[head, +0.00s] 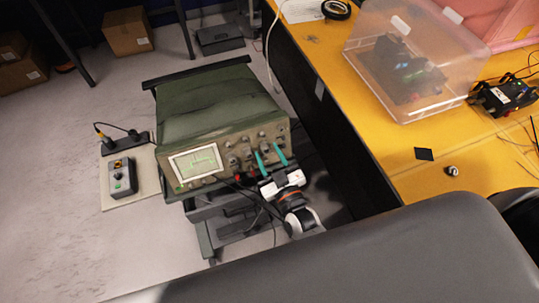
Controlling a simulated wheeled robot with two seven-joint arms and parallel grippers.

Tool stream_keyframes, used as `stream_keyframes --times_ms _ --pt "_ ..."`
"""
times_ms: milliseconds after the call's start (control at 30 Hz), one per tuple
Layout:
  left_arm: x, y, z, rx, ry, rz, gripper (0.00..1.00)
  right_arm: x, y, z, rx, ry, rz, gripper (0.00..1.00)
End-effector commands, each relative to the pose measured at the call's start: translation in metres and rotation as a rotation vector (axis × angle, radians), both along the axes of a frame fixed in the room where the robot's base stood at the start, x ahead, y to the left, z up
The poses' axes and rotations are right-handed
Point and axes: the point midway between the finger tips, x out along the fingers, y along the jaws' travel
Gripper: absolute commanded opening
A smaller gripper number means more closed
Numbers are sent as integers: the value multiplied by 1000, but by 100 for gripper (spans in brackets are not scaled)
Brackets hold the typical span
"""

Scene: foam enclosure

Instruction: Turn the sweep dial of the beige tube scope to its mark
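The tube scope (215,148) stands on a dark cart, with a beige front panel and an olive-green casing. Its lit screen (195,163) is at the left of the panel, with several knobs to the right. My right gripper (267,151) is at the right part of the panel, its two teal fingers apart. A small knob shows near the gap between the fingertips; I cannot tell whether they touch it. The sweep dial and its mark are too small to tell apart from the other knobs. My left gripper is not in view.
A yellow bench (420,180) stands to the right, bearing a clear plastic box (375,85). A grey control box (122,178) sits on a board at the left. Dark cables hang before the scope. A dark padded surface (380,265) fills the lower foreground.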

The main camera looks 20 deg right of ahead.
Motion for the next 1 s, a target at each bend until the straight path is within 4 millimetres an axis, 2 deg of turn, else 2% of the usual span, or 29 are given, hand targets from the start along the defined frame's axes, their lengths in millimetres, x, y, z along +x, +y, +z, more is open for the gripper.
stream_keyframes --times_ms 233,367,800,1000 --pt "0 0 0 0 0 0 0 -1 0 0 -1 0 0 42" --pt "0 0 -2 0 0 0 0 -10 -1 -3 -1 2 0 42" --pt "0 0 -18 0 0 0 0 -96 -9 -10 1 3 1 42" --pt "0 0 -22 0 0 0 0 -116 -11 -10 0 1 1 42"
